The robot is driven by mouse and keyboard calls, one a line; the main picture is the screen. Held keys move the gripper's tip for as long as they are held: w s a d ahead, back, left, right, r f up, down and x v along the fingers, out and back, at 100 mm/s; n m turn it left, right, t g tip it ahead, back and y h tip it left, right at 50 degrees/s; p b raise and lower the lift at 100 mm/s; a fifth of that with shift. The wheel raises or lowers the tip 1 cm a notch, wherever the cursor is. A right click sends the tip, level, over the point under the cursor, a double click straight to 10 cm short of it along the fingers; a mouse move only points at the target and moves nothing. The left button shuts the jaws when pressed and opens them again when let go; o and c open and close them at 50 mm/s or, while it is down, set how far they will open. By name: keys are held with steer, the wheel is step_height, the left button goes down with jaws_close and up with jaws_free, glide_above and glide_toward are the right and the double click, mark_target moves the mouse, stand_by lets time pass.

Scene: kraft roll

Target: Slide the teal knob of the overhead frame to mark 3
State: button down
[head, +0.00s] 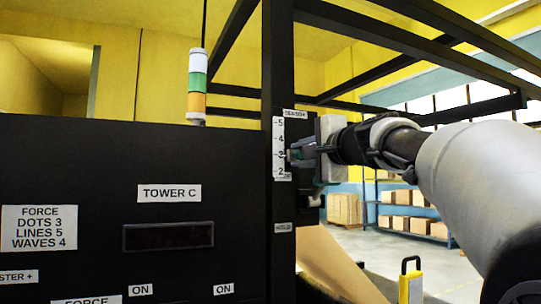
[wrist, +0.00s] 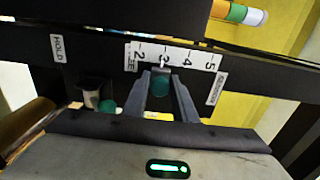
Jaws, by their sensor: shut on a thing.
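The teal knob (wrist: 160,86) of the overhead frame sits between the two fingers of my gripper (wrist: 161,88) in the wrist view. My gripper is shut on it. The white scale (wrist: 176,58) with marks 2 to 5 runs just beyond the knob, and the knob lines up about with mark 3. In the head view the scale (head: 279,150) is upright on the black post, with 5 at the top. My gripper (head: 298,153) reaches it from the right, level with about mark 3.
A second teal knob (wrist: 107,106) sits beside the gripper, towards the HOLD label (wrist: 57,48). A black panel (head: 110,235) with labels fills the left of the head view. A signal light (head: 197,85) stands above it. Black frame bars cross overhead.

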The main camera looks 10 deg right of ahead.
steer(key=c, duration=1.5)
jaws_free()
steer(key=shift+r, duration=0.1)
steer(key=shift+c, duration=0.2)
steer(key=b+v, duration=0.3)
steer(key=v, duration=1.4)
steer(key=shift+s, duration=0.2)
